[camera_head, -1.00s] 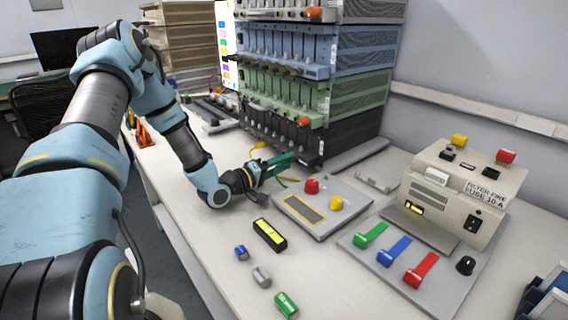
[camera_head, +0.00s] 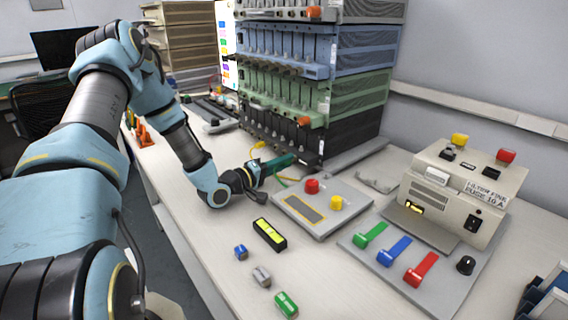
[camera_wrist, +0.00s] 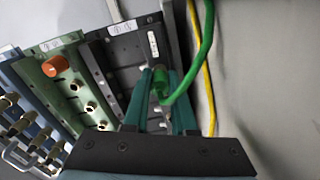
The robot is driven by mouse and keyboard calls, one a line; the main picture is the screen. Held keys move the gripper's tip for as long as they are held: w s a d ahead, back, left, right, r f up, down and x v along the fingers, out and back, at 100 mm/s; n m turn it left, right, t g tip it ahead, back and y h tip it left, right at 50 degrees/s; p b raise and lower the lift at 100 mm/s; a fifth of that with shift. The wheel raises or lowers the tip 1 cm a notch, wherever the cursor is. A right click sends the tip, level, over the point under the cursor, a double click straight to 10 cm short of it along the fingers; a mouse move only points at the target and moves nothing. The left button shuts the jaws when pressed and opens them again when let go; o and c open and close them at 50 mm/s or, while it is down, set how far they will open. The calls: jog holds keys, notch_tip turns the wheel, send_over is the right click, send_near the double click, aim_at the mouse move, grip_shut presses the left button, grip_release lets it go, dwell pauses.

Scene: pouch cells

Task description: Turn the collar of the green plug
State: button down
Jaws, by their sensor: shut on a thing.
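The green plug (camera_wrist: 161,84) shows in the wrist view with its green cable (camera_wrist: 207,45) looping off to the upper right. My gripper (camera_wrist: 164,78) has teal fingers, one on each side of the plug, and is shut on it. The plug is in front of the black module (camera_wrist: 125,52) at the bottom of the rack. The fingers hide part of the plug and its collar. In the head view my gripper (camera_head: 291,160) is low at the black module (camera_head: 283,138), and the plug cannot be made out there.
A yellow cable (camera_wrist: 207,85) runs beside the green one. A green module (camera_head: 330,96) sits above the black one. A panel with red and yellow buttons (camera_head: 322,205) lies in front of the rack. A yellow-black block (camera_head: 269,235) and small cells lie on the table.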

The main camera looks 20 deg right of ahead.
jog(key=n, duration=0.4)
jog(key=shift+n, duration=0.3)
jog(key=n, duration=0.4)
jog(key=shift+r+n+p, duration=0.1)
jog(key=shift+n+p, duration=0.2)
jog(key=shift+p, duration=0.05)
jog(key=n+p, duration=0.1)
jog(key=n, duration=0.3)
jog(key=shift+n+p, duration=0.3)
jog(key=n+p, duration=0.2)
jog(key=n, duration=0.2)
jog(key=shift+n, duration=0.3)
jog(key=c, duration=0.7)
grip_release()
jog(key=shift+a, duration=0.1)
jog(key=b+v, duration=0.2)
jog(key=v, duration=0.8)
jog(key=shift+a, duration=0.3)
